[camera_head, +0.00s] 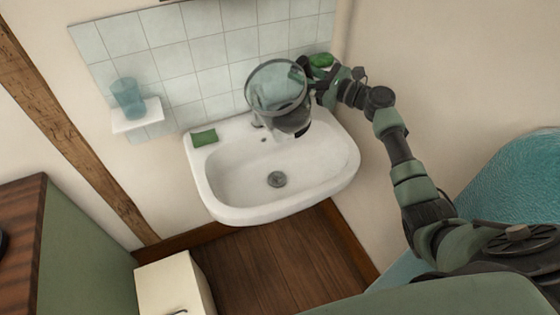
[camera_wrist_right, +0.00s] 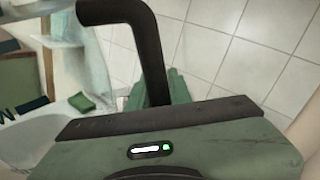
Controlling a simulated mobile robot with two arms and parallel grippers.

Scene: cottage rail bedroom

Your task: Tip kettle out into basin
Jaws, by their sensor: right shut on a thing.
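The kettle (camera_head: 278,92) has a clear glass body and a dark base, and is in the head view above the back right part of the white basin (camera_head: 225,207). My right gripper (camera_head: 310,80) is shut on its handle from the right side. I cannot tell how far the kettle is tilted, and no stream of water shows. The basin's drain and its open bowl are visible. My left gripper is not in view.
A green block (camera_head: 204,138) lies on the basin's left back rim. A blue tumbler (camera_head: 128,97) stands on a small wall shelf (camera_head: 137,117). A cream cabinet (camera_head: 172,284) stands lower left. The tiled wall is close behind.

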